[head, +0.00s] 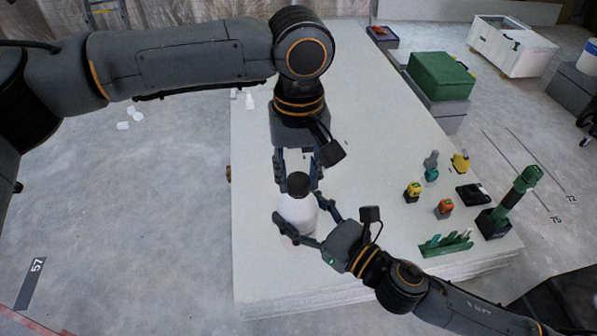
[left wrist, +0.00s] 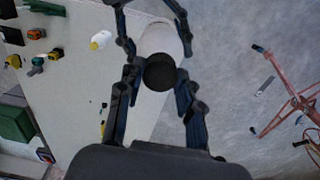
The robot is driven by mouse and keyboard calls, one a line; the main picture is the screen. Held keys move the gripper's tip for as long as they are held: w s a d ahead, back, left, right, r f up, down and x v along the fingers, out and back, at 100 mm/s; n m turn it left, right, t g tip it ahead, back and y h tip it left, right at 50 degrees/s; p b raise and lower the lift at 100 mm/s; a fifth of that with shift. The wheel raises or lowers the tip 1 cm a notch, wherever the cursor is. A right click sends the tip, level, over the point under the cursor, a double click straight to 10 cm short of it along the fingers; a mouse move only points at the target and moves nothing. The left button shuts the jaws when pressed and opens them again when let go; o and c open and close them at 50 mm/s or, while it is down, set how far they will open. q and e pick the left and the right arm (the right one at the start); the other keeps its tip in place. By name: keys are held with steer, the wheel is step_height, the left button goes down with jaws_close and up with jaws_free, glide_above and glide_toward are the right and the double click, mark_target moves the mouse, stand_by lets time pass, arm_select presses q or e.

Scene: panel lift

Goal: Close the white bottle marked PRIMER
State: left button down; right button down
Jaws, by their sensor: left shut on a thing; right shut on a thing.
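The white bottle (head: 297,219) stands upright near the panel stack's left edge, with a black cap (head: 299,184) at its top. Its marking is not legible. My left gripper (head: 299,178) comes from above and is shut on the black cap. My right gripper (head: 299,208) is shut around the white body from the side. In the left wrist view the cap (left wrist: 160,72) sits between the left fingers (left wrist: 159,80), in front of the white body (left wrist: 160,40). The right fingers (left wrist: 152,22) show beyond on both sides of the body. Whether the cap is fully seated cannot be told.
The pale panel stack (head: 370,200) has clear surface to the right of the bottle. Several small tools, a green rack (head: 446,244) and a green cylinder (head: 522,188) stand on its right. A green case (head: 440,76) and white crate (head: 512,46) are farther back.

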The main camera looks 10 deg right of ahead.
arm_select(q)
steer(key=m, duration=1.1)
steer(key=shift+f, duration=0.1)
steer(key=m, duration=1.1)
steer(key=c, duration=0.8)
jaws_free()
step_height(320, 180, up, 12)
